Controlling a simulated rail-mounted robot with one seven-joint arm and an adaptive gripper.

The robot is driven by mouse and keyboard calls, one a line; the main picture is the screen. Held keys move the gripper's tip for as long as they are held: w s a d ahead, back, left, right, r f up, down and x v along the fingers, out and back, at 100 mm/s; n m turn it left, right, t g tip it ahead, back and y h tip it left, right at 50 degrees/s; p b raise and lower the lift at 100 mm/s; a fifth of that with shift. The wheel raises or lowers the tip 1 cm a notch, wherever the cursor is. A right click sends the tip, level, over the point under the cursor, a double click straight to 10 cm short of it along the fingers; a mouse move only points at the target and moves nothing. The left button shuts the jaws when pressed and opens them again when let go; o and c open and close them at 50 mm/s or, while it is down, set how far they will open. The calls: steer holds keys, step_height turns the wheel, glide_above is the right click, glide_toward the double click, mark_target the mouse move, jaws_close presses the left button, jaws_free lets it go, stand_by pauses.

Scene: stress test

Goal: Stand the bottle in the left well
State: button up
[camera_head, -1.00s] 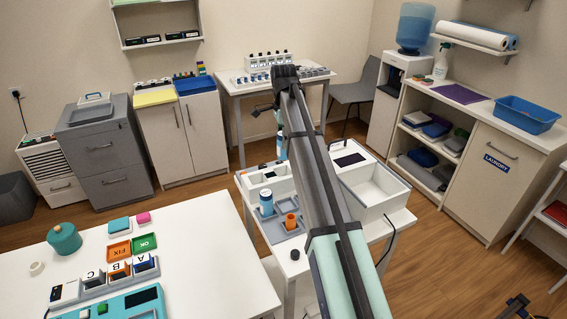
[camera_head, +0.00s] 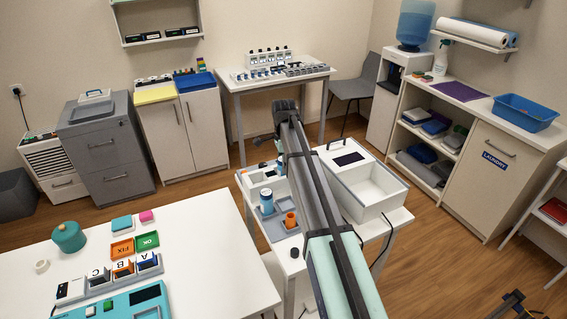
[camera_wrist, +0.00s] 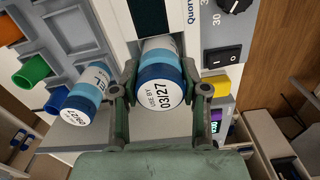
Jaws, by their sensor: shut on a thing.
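A blue bottle with a white cap marked 03/27 (camera_wrist: 160,92) is between the two fingers of my gripper (camera_wrist: 160,80), which is shut on it. In the wrist view the cap faces the camera and the body runs away toward a white device (camera_wrist: 215,55) with a dark panel and a switch. The bottle's far end is hidden, so I cannot tell whether it is in a well. In the head view my arm covers most of the gripper. The white device (camera_head: 254,178) stands on the small table, left of my arm.
A white open box (camera_head: 365,195) is right of my arm.

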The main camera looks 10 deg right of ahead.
steer(key=o, duration=1.2)
steer(key=shift+f, duration=0.15)
step_height(320, 180, up, 12)
steer(key=b, duration=0.2)
steer(key=shift+r+b, duration=0.2)
steer(key=shift+b, duration=0.2)
